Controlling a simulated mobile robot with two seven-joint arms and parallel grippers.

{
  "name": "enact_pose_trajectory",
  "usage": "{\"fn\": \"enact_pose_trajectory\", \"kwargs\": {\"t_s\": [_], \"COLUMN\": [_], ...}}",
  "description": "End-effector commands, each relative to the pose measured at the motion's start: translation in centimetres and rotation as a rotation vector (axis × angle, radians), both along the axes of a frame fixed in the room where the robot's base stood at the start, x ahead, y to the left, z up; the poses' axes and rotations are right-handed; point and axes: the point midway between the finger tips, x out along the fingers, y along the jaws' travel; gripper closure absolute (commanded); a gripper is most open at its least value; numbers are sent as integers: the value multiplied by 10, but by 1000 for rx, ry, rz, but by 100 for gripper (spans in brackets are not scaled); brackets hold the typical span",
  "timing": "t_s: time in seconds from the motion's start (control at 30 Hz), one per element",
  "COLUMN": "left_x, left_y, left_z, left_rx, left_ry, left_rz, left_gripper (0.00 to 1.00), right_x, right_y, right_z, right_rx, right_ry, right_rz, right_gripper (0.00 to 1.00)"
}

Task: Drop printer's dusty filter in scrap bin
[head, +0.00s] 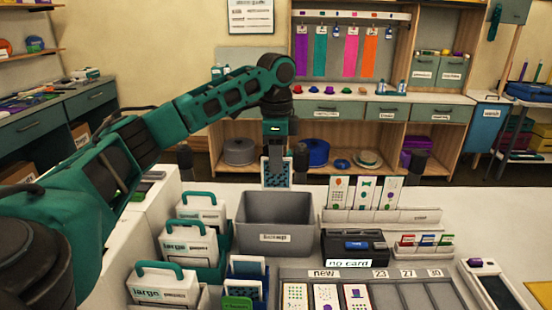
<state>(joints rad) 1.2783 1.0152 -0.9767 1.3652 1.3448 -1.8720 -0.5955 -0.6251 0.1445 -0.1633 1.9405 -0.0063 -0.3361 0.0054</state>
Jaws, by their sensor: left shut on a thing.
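My left gripper (277,150) is shut on a dusty filter (277,174), a thin upright panel with a pale frame and a speckled dark blue face. It hangs above the far rim of the scrap bin (265,238), a grey open box with a small front label. From this angle I cannot tell whether the filter is over the opening or behind it. The bin's visible inside looks empty. The printer (372,260), a dark box with a "no card" display, stands right of the bin. My right gripper is not in view.
Left of the bin are white boxes with green handles labelled "large" (190,248) and a blue holder with similar panels (247,268). In front lies a grey card tray (415,297) marked "new". A card rack (380,215) stands at right.

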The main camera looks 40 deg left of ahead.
Motion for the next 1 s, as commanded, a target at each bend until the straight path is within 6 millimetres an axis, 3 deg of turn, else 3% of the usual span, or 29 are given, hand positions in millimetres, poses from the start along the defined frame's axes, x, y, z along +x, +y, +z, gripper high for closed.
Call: {"fn": "enact_pose_trajectory", "kwargs": {"t_s": [1.0], "left_x": [0], "left_y": [1], "left_z": [-85], "left_rx": [0], "left_ry": [1], "left_rz": [-5], "left_gripper": [94], "right_x": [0], "right_y": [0], "right_z": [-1], "right_rx": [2], "right_ry": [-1], "right_rz": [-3], "right_gripper": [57]}}
